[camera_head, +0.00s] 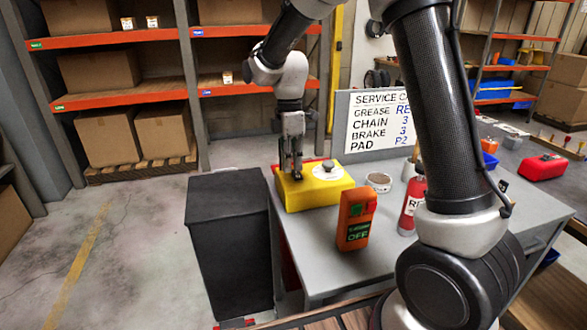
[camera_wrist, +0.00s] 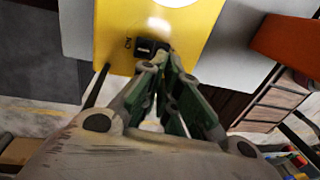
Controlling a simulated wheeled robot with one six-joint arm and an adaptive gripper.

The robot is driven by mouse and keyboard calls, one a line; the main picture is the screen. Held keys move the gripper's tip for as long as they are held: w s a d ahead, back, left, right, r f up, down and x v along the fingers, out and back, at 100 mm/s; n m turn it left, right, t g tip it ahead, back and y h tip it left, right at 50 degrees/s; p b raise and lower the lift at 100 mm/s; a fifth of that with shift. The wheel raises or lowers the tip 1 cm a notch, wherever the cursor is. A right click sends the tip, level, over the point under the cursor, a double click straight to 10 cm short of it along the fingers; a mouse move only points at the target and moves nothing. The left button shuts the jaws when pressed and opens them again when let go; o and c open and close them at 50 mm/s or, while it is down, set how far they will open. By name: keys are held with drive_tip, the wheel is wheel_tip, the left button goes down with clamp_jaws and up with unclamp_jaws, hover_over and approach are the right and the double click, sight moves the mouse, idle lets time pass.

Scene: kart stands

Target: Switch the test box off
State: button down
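The yellow box (camera_head: 315,186) stands on the grey table, with a pale round label and a dark round knob (camera_head: 328,166) on top. In the wrist view the yellow box (camera_wrist: 115,30) fills the upper middle. A small black switch (camera_wrist: 150,45) sits on it near the edge, beside rotated lettering that looks like "ON". My gripper (camera_head: 291,178) points down over the left part of the box. In the wrist view its fingers (camera_wrist: 163,65) come together right at the switch, partly covering it. They hold nothing. I cannot tell whether they touch the switch.
An orange unit (camera_head: 356,220) with a green "OFF" panel stands in front of the box. A tin (camera_head: 378,182) and a red bottle (camera_head: 412,205) stand to the right. A service sign (camera_head: 377,122) rises behind. A dark cabinet (camera_head: 228,240) stands left of the table.

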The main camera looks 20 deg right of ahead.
sight(298, 184)
wheel_tip(298, 184, up, 11)
drive_tip(key=s, duration=0.2)
drive_tip(key=s+d+r+m+t, duration=0.1)
drive_tip(key=s+d+m+t, duration=0.2)
drive_tip(key=s+d+m, duration=0.5)
drive_tip(key=s+d+r+m+t, duration=0.1)
drive_tip(key=s+d+m+t, duration=0.2)
drive_tip(key=s+d+m, duration=0.6)
drive_tip(key=s+m, duration=0.1)
drive_tip(key=s, duration=0.5)
drive_tip(key=shift+s+r, duration=0.25)
drive_tip(key=shift+s, duration=0.1)
drive_tip(key=shift+d, duration=0.1)
idle(0.3)
